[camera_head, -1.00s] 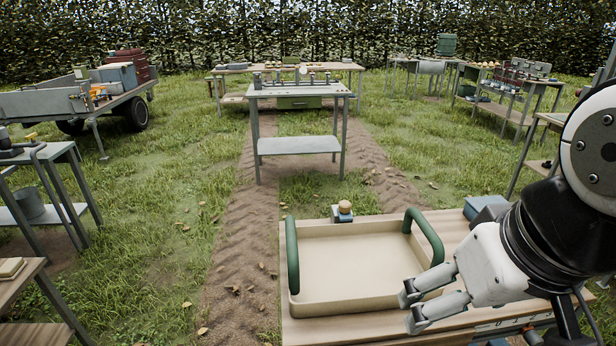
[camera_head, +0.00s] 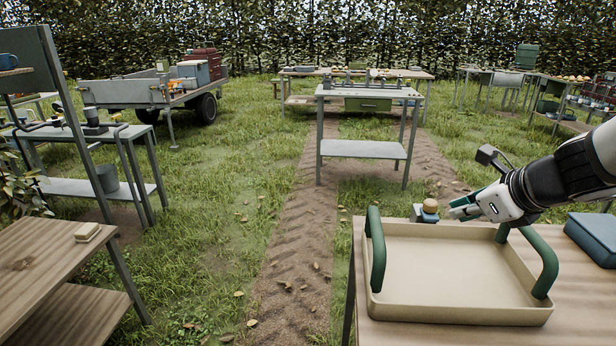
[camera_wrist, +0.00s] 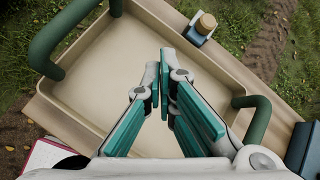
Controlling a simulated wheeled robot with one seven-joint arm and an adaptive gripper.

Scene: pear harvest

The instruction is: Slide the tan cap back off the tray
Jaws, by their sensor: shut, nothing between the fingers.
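The tan tray (camera_head: 455,265) with two green handles lies on the wooden table and is empty. A round tan cap (camera_head: 429,204) sits on a small blue block just behind the tray's far rim. In the wrist view the cap (camera_wrist: 207,22) and its block show at the top, beyond the tray wall. My gripper (camera_head: 452,211) is shut and empty, close to the right of the cap in the head view. In the wrist view its fingers (camera_wrist: 160,62) hang over the tray's inside near the far wall, apart from the cap. Whether they touch the tray is unclear.
A blue box (camera_head: 595,238) stands right of the tray. A wooden table (camera_head: 45,265) with a small tan block (camera_head: 87,231) is at left. A grey table (camera_head: 365,148) and a cart (camera_head: 130,92) stand farther back. Grass and a dirt track lie between.

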